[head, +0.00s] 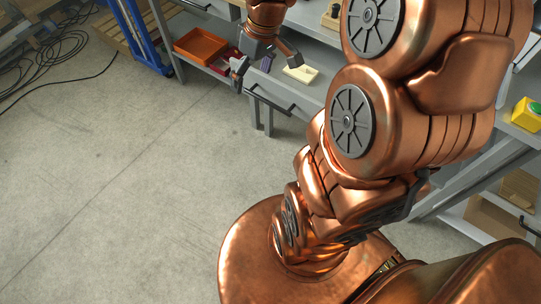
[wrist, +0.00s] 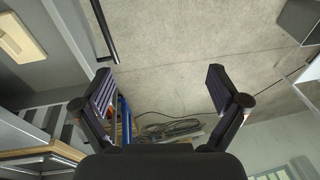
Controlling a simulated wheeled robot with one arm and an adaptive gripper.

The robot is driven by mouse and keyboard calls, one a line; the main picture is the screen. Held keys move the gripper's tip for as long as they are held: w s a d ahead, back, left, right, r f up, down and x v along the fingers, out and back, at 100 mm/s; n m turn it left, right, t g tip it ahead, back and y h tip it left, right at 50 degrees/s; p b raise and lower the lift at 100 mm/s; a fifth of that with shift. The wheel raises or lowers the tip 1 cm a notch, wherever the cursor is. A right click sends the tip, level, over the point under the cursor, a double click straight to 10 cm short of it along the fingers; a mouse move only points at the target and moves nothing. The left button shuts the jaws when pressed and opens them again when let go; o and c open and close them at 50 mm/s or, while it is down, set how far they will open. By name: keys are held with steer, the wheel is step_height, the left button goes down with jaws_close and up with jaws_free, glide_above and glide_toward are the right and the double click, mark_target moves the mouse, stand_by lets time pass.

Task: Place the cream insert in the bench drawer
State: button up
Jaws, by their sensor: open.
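The drawer's dark bar handle (head: 270,101) faces the open floor. The insert also shows at the left edge of the wrist view (wrist: 20,38), on the grey drawer surface. My gripper (head: 267,72) is open and empty, above and left of the insert, apart from it.
A blue upright (head: 141,38) stands farther left. A yellow box with a green button (head: 527,113) is at right.

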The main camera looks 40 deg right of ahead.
steer(key=s+a+m+g+h, duration=0.1)
steer(key=s+a, duration=0.4)
steer(key=s, duration=0.5)
steer(key=s+a+m+g+h, duration=0.1)
steer(key=s+a, duration=0.3)
steer(key=s, duration=0.6)
steer(key=shift+a+m+g, duration=0.4)
steer(key=shift+m, duration=0.1)
step_height(320, 180, up, 4)
steer(key=p, duration=0.4)
steer(key=shift+r, duration=0.25)
